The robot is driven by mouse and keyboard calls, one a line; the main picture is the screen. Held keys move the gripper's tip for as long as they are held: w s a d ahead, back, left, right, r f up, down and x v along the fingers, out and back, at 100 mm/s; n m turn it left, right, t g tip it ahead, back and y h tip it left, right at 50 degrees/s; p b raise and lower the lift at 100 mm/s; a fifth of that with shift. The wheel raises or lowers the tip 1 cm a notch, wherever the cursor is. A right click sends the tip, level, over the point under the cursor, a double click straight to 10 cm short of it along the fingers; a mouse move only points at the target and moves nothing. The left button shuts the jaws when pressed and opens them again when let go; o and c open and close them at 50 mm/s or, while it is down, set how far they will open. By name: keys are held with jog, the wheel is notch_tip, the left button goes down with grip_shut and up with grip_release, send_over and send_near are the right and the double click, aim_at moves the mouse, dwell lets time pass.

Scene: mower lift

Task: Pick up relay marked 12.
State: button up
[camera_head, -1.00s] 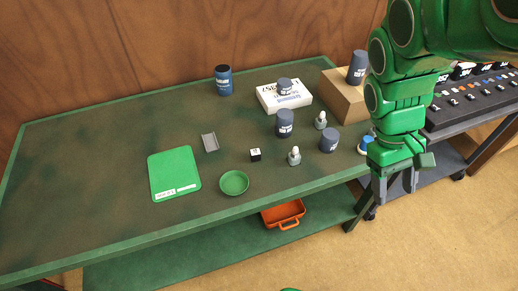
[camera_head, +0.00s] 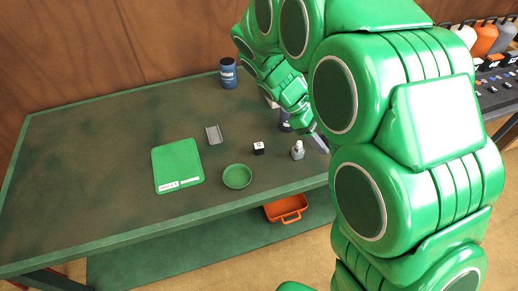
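A small black cube with a white, marked top (camera_head: 259,148) stands on the green-framed table, right of the middle of the table. It may be the relay, but its mark is too small to read. My gripper (camera_head: 318,141) is above the right part of the table, to the right of the cube and apart from it. Its grey fingers show only partly, so I cannot tell whether they are open or hold anything. My arm hides the table's right end.
A small grey bottle (camera_head: 298,151) stands between the cube and my gripper. A green dish (camera_head: 237,177), a green mat (camera_head: 177,168), a grey bracket (camera_head: 214,135) and a blue canister (camera_head: 228,74) are also on the table. An orange case (camera_head: 286,209) is below. The table's left part is clear.

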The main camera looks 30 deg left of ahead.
jog(key=w+a+f+n+t+h, duration=0.1)
jog(key=a+f+n+t, duration=0.2)
jog(key=a, duration=0.4)
jog(key=a+f+n+t+h, duration=0.1)
jog(key=a+f+n, duration=0.1)
jog(key=a+f, duration=0.35)
jog(key=n+t, duration=0.4)
send_near(257, 146)
jog(key=x, duration=0.2)
jog(key=shift+w+d, duration=0.2)
jog(key=shift+d, duration=0.15)
jog(key=shift+x, duration=3.85)
jog(key=shift+a+f, duration=0.1)
jog(key=shift+f, duration=0.05)
jog(key=c, duration=1)
jog(key=shift+c, duration=0.2)
